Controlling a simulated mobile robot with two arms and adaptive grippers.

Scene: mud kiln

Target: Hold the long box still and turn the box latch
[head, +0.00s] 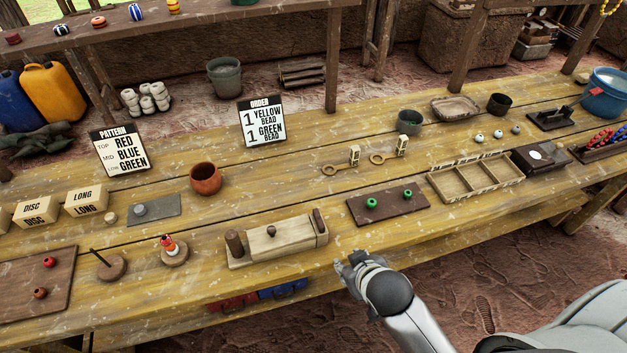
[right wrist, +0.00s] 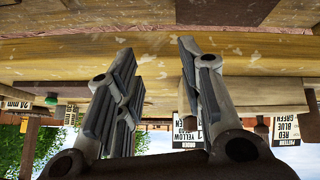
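The long box (head: 278,244) is pale wood and lies near the table's front edge in the head view. It has a small dark knob on top and a dark upright post (head: 235,243) at its left end. A brown upright piece (head: 319,221) at its right end looks like the box latch. My right gripper (head: 351,262) is just right of and in front of the box's right end, apart from it. In the right wrist view its two fingers (right wrist: 157,55) are spread with nothing between them. My left gripper is not in view.
A dark board (head: 388,215) with two green beads lies right of the box. A peg base (head: 173,260) with stacked beads stands left of it. Two brass-coloured keys or loops (head: 340,170) lie behind. The strip of table between box and board is clear.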

